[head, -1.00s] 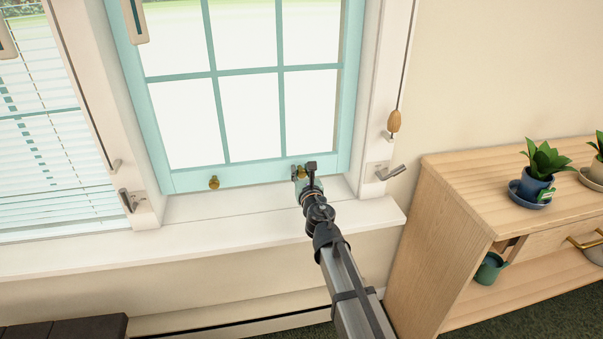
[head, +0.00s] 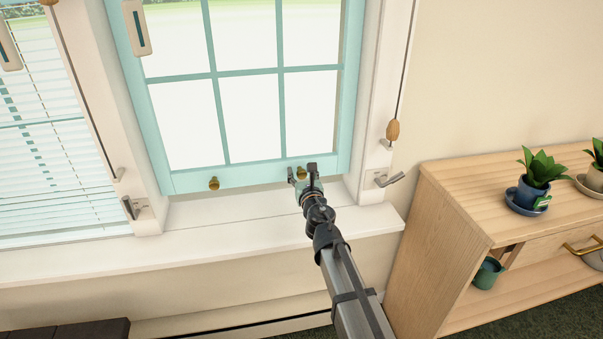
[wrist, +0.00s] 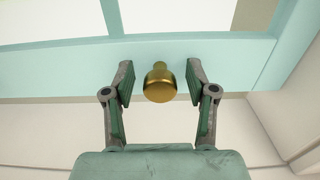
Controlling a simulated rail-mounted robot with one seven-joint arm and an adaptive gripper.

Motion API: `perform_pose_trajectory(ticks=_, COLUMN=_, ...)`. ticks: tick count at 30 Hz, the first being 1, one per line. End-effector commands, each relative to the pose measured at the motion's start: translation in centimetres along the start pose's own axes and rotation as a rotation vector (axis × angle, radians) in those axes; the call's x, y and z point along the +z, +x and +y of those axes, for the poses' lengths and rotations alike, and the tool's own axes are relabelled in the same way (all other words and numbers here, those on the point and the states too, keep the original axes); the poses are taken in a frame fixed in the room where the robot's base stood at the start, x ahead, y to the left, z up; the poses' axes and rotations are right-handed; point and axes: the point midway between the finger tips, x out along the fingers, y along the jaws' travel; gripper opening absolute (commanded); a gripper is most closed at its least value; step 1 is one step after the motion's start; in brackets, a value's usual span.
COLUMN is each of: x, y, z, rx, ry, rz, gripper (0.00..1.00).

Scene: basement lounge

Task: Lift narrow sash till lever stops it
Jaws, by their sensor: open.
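The narrow sash (head: 240,177) is a turquoise frame with several panes, its bottom rail low by the sill. Two brass knobs sit on that rail, a left knob (head: 214,183) and a right knob (head: 302,173). My gripper (head: 302,172) is open at the right knob, with a finger on each side. In the wrist view the knob (wrist: 159,84) shows between the spread fingertips, with a gap on both sides. A metal lever (head: 390,180) sticks out from the right jamb, and another lever (head: 129,207) is on the left post.
The white sill (head: 230,225) runs beneath the sash and is clear. A wooden cord pull (head: 393,130) hangs at the right jamb. A window with blinds (head: 50,150) is at left. A wooden cabinet (head: 440,230) with a potted plant (head: 541,175) stands at right.

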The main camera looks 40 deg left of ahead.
Motion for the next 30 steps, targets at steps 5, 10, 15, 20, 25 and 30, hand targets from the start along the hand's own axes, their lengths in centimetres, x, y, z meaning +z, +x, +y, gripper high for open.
perform_pose_trajectory(ticks=5, x=0.0, y=-1.7, z=0.0, rx=0.000, ry=0.000, rz=0.000, gripper=0.57)
perform_pose_trajectory(ticks=10, x=0.0, y=-4.5, z=0.0, rx=0.000, ry=0.000, rz=0.000, gripper=0.57)
perform_pose_trajectory(ticks=15, x=0.0, y=-8.0, z=0.0, rx=0.000, ry=0.000, rz=0.000, gripper=0.57)
perform_pose_trajectory(ticks=20, x=0.0, y=-10.6, z=0.0, rx=0.000, ry=0.000, rz=0.000, gripper=0.57)
perform_pose_trajectory(ticks=25, x=0.0, y=-11.8, z=0.0, rx=0.000, ry=0.000, rz=-0.001, gripper=0.57)
perform_pose_trajectory(ticks=30, x=0.0, y=-11.8, z=0.0, rx=0.000, ry=0.000, rz=-0.001, gripper=0.57)
